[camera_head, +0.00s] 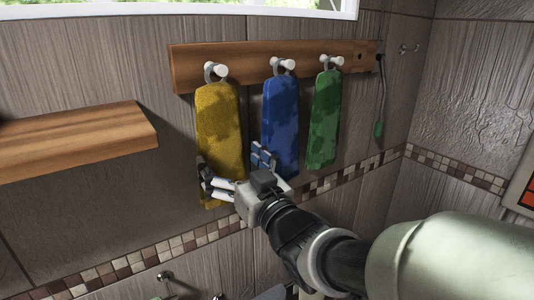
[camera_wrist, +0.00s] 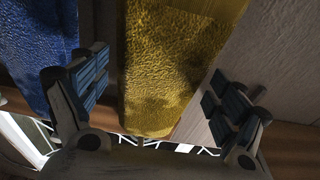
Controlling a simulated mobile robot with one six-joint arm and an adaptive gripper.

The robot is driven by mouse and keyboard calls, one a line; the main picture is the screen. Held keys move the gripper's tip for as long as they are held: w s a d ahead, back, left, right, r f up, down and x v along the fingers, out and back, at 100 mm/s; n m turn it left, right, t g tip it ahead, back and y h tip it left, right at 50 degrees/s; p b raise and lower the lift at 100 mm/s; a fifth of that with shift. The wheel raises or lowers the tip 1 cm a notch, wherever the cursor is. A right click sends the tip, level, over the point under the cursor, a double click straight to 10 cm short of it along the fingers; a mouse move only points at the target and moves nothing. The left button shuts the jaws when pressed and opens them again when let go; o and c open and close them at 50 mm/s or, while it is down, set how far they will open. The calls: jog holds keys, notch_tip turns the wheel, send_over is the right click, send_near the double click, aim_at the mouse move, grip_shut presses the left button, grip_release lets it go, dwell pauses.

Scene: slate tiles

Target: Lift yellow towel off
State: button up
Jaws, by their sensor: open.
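The yellow towel (camera_head: 220,125) hangs by a loop from the left white peg (camera_head: 215,71) on a wooden rail. My gripper (camera_head: 232,172) is open at the lower part of this towel. In the wrist view, the yellow towel (camera_wrist: 165,70) hangs between the two spread fingers of my gripper (camera_wrist: 160,97), with a gap on both sides. One finger covers a little of the towel's lower edge in the head view. The loop and peg are out of the wrist view.
A blue towel (camera_head: 280,120) hangs close to the right, partly behind my gripper, and a green towel (camera_head: 325,120) hangs beyond it. The wooden rail (camera_head: 186,68) is fixed to the wall. A wooden shelf (camera_head: 80,140) juts out at left.

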aim_at(226, 156)
jog(key=x, duration=0.4)
jog(key=shift+p, duration=0.35)
jog(key=shift+s, duration=0.15)
jog(key=c, duration=1.2)
